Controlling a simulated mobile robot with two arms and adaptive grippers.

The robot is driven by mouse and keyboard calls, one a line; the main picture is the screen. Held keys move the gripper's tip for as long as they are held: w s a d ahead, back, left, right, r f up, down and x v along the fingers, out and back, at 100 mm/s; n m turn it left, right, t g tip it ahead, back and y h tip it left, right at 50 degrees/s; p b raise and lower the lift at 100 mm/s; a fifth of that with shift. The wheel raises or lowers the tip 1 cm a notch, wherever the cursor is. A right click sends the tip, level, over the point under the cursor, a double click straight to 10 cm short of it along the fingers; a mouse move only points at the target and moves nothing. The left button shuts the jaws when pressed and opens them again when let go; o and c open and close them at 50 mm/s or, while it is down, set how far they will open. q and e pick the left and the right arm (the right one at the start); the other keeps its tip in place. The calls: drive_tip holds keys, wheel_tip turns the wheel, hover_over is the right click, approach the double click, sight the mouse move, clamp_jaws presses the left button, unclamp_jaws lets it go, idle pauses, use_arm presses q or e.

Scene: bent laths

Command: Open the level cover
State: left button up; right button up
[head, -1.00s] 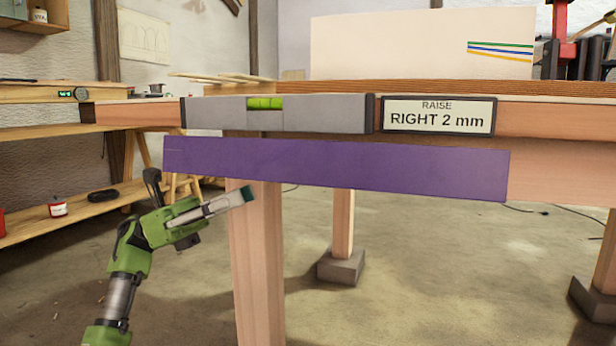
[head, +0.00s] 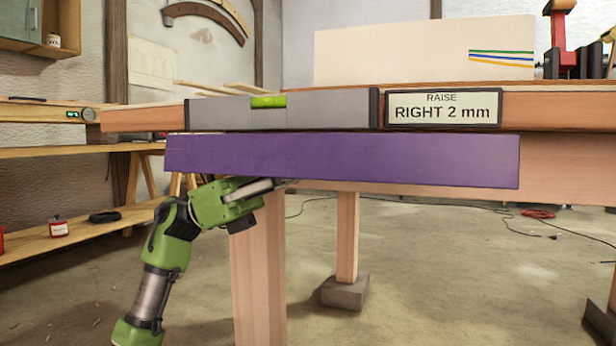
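In the head view a long purple panel (head: 345,160), apparently the level cover, hangs flat along the front of the bench, just below the grey spirit level (head: 330,110). The level's front and its green vial (head: 268,101) show uncovered. My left gripper (head: 282,184) reaches in from the lower left to the panel's lower edge, left of its middle. Its fingertips are partly hidden at that edge, so I cannot tell whether they touch the panel or how far apart they are. My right gripper is not in view.
A sign (head: 442,108) reading "RAISE RIGHT 2 mm" is on the bench edge right of the level. A wooden bench leg (head: 260,280) stands close beside my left arm. A side bench (head: 80,225) stands at the left. Open floor lies below and to the right.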

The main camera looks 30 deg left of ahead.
use_arm(q)
drive_tip(key=shift+d+r, duration=0.1)
clamp_jaws()
drive_tip(key=shift+n, duration=0.3)
